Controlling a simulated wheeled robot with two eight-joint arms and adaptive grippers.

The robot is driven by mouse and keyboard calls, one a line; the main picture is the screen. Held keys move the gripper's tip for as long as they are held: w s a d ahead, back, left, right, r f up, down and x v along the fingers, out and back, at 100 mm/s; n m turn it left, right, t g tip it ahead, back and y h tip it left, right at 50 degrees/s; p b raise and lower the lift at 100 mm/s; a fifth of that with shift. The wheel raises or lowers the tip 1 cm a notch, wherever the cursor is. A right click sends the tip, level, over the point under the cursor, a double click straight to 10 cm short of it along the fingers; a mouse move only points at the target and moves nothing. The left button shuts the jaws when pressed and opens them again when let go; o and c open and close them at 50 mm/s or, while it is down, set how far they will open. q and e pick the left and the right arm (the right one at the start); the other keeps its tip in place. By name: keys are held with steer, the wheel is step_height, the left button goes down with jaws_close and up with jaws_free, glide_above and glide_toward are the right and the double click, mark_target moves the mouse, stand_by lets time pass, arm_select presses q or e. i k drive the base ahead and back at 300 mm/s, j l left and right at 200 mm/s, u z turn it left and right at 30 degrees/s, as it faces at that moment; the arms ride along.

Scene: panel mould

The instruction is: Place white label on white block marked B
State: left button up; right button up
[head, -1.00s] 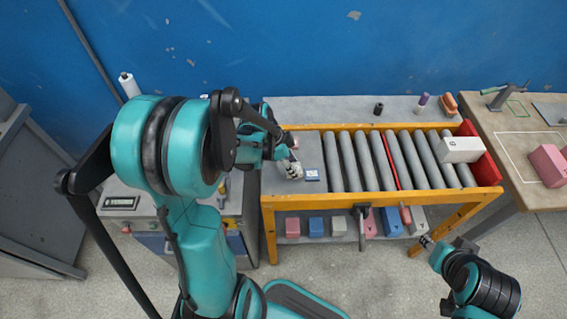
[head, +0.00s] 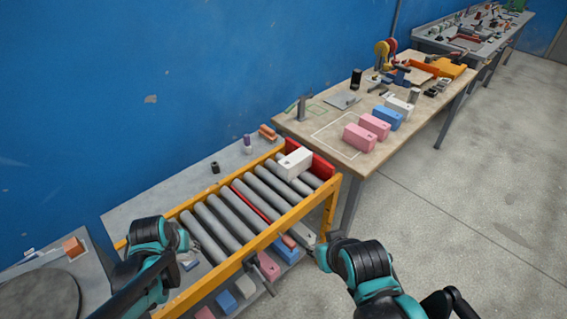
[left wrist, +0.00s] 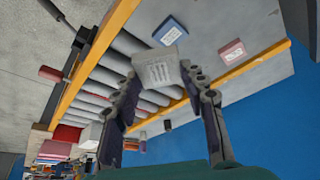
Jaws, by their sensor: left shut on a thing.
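In the head view my left arm largely hides that gripper and the label. A white block (head: 295,162) with a dark mark on it rests on the rollers at the red end stop; the letter is too small to read. Another white block (head: 397,106) stands on the wooden table. My right gripper (head: 318,252) is low beside the conveyor's front edge; its jaws are too small to judge.
Pink (head: 359,138) and blue (head: 388,118) blocks stand on the wooden table (head: 310,132). More blocks sit beneath the conveyor. The middle rollers are clear.

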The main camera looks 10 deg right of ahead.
mark_target(295, 157)
steer(key=i+l, duration=0.2)
steer(key=l, duration=0.15)
steer(key=i+l, duration=0.2)
steer(key=l, duration=0.2)
steer(key=i+l, duration=0.15)
steer(key=l, duration=0.2)
steer(key=i+l, duration=0.2)
steer(key=l, duration=0.2)
steer(key=i+l, duration=0.2)
steer(key=l, duration=0.15)
steer(key=i+l, duration=0.2)
steer(key=l, duration=0.2)
steer(key=i+l, duration=0.15)
steer(key=l, duration=0.2)
